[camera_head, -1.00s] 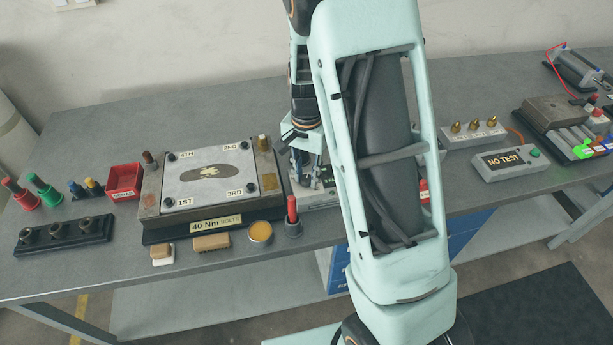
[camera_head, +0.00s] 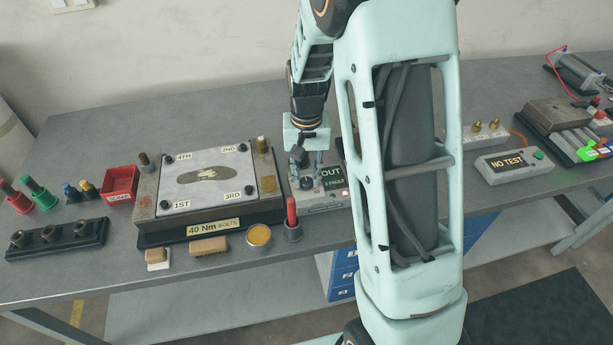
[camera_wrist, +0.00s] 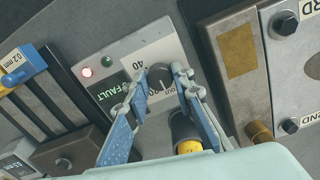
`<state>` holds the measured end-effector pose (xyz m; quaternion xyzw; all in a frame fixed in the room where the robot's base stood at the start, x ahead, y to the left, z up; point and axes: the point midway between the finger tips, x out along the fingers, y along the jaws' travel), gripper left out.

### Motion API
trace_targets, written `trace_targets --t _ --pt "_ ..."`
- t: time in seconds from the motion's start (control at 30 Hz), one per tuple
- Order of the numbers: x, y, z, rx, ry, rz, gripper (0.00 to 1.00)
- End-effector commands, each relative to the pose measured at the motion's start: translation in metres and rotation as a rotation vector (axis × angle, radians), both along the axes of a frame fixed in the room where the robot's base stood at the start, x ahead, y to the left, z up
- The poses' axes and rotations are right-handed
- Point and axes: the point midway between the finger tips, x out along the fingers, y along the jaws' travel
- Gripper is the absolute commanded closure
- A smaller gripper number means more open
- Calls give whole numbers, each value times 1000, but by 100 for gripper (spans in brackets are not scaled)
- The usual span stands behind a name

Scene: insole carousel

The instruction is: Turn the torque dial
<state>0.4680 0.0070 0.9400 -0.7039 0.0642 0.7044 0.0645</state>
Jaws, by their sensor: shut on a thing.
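The torque dial is a black knob (camera_wrist: 160,75) on a light grey box (camera_wrist: 146,47), with "40" printed near it in the wrist view. My gripper (camera_wrist: 163,82) is shut on the dial, with one finger on each side of it. In the head view my gripper (camera_head: 307,170) points down over the left part of the grey box (camera_head: 327,207). A red lamp (camera_wrist: 87,72) and a green lamp (camera_wrist: 107,60) sit on the box in the wrist view.
A clamped plate fixture (camera_head: 215,222) stands close left of the box. A red-handled tool (camera_head: 292,215) stands upright in front, beside a round tin (camera_head: 259,236). My arm hides the bench to the right of the box.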

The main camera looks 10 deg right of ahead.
Motion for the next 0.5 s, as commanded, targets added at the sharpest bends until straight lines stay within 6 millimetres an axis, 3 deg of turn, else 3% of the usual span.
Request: trace_targets --t 0.27,0.3,0.43,0.5 --pt "1 0 1 0 -2 3 100" --pt "1 0 1 0 -2 3 73" --pt "0 0 0 0 -1 2 60" --pt "0 0 0 0 -1 1 60"
